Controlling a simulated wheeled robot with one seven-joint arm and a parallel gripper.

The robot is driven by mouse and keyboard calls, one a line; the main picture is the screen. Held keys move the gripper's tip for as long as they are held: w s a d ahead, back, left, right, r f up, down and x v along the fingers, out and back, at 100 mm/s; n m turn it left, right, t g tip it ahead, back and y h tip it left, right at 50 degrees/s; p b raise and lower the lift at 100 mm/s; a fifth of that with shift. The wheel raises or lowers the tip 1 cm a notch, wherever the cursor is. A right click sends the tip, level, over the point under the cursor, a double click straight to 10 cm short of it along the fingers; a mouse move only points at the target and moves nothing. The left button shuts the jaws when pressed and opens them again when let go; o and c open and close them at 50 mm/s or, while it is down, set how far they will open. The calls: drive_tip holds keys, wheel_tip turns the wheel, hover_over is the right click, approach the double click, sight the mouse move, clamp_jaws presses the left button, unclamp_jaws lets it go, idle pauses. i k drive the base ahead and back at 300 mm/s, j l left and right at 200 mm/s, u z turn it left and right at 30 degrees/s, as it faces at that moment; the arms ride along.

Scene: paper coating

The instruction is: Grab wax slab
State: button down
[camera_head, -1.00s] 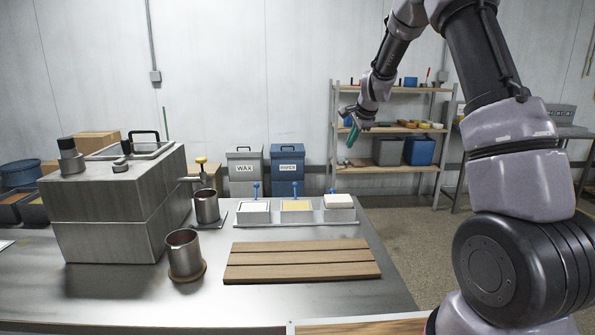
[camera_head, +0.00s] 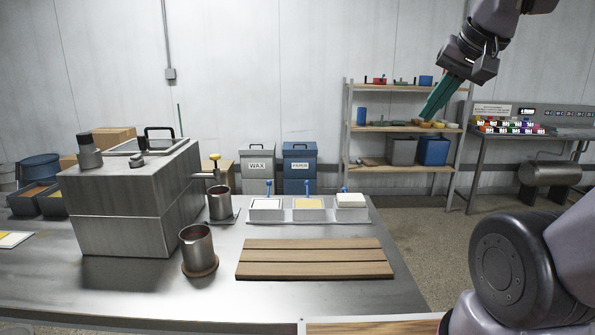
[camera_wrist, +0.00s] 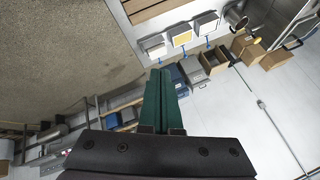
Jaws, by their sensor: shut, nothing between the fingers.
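A grey bin labelled WAX (camera_head: 257,167) stands at the back of the steel table, beside a blue bin (camera_head: 299,167). Its inside is hidden in the head view, and I cannot make out a wax slab in it. The grey bin (camera_wrist: 212,60) and blue bin (camera_wrist: 191,70) also show in the wrist view, beyond my fingertips. My gripper (camera_head: 428,114) has green fingers and is raised in the air at the right, in front of the shelf. In the wrist view, the gripper (camera_wrist: 160,72) is shut and empty, well apart from the bins.
Three trays (camera_head: 308,215) stand on the steel table (camera_head: 330,297), behind a slatted wooden board (camera_head: 314,259). Metal cups (camera_head: 197,247) and a large grey tank (camera_head: 125,205) are at the left. A shelf (camera_head: 410,130) stands at the back right. Open floor lies right of the table.

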sight(344, 200)
drive_tip(key=l+u, duration=0.4)
drive_tip(key=l, duration=0.2)
drive_tip(key=l+u, duration=0.35)
drive_tip(key=l, duration=0.3)
drive_tip(key=l+u, duration=0.4)
drive_tip(key=l, duration=0.2)
